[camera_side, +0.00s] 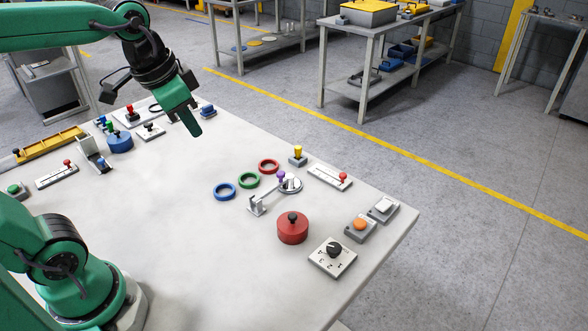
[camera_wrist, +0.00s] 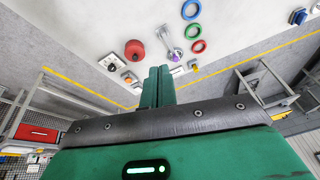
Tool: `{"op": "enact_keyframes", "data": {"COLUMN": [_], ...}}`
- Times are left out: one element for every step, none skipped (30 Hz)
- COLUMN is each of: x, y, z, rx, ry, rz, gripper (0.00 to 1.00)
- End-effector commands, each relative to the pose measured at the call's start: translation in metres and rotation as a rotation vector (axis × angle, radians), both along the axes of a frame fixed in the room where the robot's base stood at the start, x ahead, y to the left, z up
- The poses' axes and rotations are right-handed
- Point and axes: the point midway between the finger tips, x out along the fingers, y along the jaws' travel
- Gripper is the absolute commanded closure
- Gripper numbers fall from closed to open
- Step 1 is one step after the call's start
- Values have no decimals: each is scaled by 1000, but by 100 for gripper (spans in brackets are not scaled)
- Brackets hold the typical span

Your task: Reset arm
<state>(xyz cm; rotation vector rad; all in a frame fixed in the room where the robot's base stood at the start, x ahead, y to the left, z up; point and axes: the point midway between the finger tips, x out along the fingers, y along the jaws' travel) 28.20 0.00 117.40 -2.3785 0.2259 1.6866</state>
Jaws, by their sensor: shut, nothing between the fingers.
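My arm is raised over the far left part of the white table. My gripper (camera_side: 195,131) is green, points down and is shut, with its fingertips in the air above the tabletop. In the wrist view my gripper (camera_wrist: 158,70) shows two green fingers side by side with nothing between them. The table (camera_side: 180,230) holds several controls and rings. None of them touches my gripper.
Blue (camera_side: 224,191), green (camera_side: 248,180) and red (camera_side: 269,166) rings lie mid-table. A red round block (camera_side: 292,229), a dial box (camera_side: 333,257) and an orange button (camera_side: 360,224) stand at the right. A blue round block (camera_side: 120,142) stands at the left. The table's centre is clear.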

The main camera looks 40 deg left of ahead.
Motion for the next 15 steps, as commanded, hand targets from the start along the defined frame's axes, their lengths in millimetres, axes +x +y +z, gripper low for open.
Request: {"op": "enact_keyframes", "data": {"x": [-10, -15, -21, -25, -30, -35, -39, -42, -46, -48, -51, -53, -54, -56, -57], "y": [0, 0, 0, 0, 0, 0, 0, 0, 0, 0, 0, 0, 0, 0, 0], "z": [-3, -6, -9, -11, -14, -17, -20, -22, -25, -27, -29, -31, -33, -34, -35], "rx": [-11, -18, -28, -37, -44, -54, -61, -68, -77, -83, -88, -94, -98, -101, -104], "ry": [-22, -34, -49, -62, -73, -87, -97, -107, -118, -126, -131, -139, -143, -147, -151], "rz": [30, 49, 75, 94, 112, 135, 151, 166, 184, 196, 206, 218, 226, 232, 238], "gripper": [100, 100, 100, 100, 100, 100, 100, 100, 100, 100, 100, 100, 100, 100, 100]}}
